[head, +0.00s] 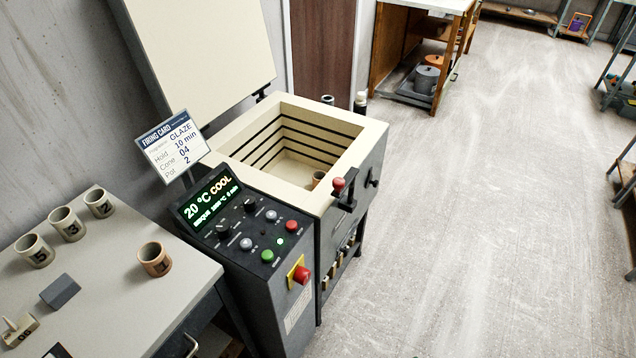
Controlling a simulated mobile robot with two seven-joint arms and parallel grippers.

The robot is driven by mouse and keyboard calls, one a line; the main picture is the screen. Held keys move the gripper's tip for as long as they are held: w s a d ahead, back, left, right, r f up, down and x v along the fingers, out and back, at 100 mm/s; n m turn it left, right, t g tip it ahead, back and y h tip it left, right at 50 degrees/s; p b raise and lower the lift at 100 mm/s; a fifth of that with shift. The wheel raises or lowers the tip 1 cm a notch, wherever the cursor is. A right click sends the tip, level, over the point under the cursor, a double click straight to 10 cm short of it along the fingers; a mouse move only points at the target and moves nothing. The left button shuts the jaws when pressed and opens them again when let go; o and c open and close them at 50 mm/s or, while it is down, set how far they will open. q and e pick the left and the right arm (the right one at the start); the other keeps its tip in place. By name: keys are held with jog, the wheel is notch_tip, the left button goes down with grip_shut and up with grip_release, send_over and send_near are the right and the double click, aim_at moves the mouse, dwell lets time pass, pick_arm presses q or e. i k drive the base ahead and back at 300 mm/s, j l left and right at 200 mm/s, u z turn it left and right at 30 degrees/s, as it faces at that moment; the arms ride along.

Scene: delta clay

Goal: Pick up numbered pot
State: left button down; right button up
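The firing card (173,147) above the kiln controls reads GLAZE, hold 10 min, cone 04, pot 2. The pot numbered 2 (99,203) stands upright on the light table at the left, at the back end of a row. Beside it in the row are the pot numbered 3 (67,224) and the pot numbered 5 (35,251). A browner pot numbered 1 (155,259) stands apart near the table's right edge. Neither of my grippers is in view.
The open kiln (345,150) has its lid raised; a small brown object (318,180) is inside. The control panel (250,226) reads 20 °C COOL. A grey block (60,291) and a small beige item (19,329) lie on the table (120,310). The floor (480,200) at right is clear.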

aim_at(317, 176)
jog(key=i+l, duration=0.15)
jog(key=l, duration=0.2)
jog(key=i+l, duration=0.2)
jog(key=l, duration=0.2)
jog(key=i+l, duration=0.15)
jog(key=l, duration=0.2)
jog(key=i+l, duration=0.2)
jog(key=l, duration=0.2)
jog(key=i+l, duration=0.15)
jog(key=l, duration=0.2)
jog(key=i+l+u, duration=0.1)
jog(key=l, duration=0.15)
jog(key=i+l+u, duration=0.1)
jog(key=l, duration=0.2)
jog(key=i+l, duration=0.1)
jog(key=l, duration=0.2)
jog(key=j+u, duration=0.05)
